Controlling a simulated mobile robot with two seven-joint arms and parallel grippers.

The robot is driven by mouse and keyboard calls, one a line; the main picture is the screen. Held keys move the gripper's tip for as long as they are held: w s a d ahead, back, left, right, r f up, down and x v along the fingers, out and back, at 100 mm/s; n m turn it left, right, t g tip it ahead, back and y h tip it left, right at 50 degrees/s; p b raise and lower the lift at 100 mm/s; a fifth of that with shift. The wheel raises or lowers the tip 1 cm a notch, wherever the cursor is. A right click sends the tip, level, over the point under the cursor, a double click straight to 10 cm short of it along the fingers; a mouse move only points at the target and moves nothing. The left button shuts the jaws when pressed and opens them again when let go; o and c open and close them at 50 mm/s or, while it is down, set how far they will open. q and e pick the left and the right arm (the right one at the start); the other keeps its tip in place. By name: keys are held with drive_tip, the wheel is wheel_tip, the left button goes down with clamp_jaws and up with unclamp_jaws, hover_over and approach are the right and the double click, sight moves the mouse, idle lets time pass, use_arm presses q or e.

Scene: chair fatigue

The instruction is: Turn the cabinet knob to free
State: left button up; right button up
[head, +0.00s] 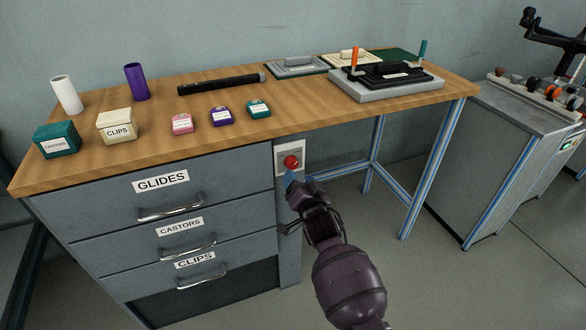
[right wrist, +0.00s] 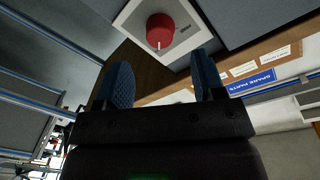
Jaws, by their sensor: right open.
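The cabinet knob (head: 291,162) is red and round, on a pale square plate (head: 280,150) at the right end of the drawer cabinet (head: 103,208), just under the tabletop. In the right wrist view the red knob (right wrist: 160,31) shows a white pointer line, and its plate (right wrist: 128,18) has a small dark mark beside the knob. My right gripper (head: 297,181) is just below the knob in the head view. In the right wrist view its blue fingers (right wrist: 162,80) are apart with nothing between them, and the knob lies beyond their tips. My left gripper is not in view.
The wooden tabletop (head: 320,110) overhangs the knob. Drawer handles (head: 170,208) stick out left of my arm. Blue table legs (head: 425,170) stand to the right, with a grey machine cabinet (head: 500,150) beyond. The floor between them is clear.

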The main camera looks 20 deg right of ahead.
sight(293, 166)
drive_tip(key=w, duration=0.2)
drive_tip(key=w+b, duration=0.1)
drive_tip(key=w, duration=0.1)
drive_tip(key=shift+w+d+f, duration=0.15)
drive_tip(key=shift+w+f, duration=0.05)
drive_tip(key=shift+w, duration=0.1)
drive_tip(key=shift+w+r, duration=0.2)
drive_tip(key=shift+w, duration=0.5)
drive_tip(key=c, duration=0.9)
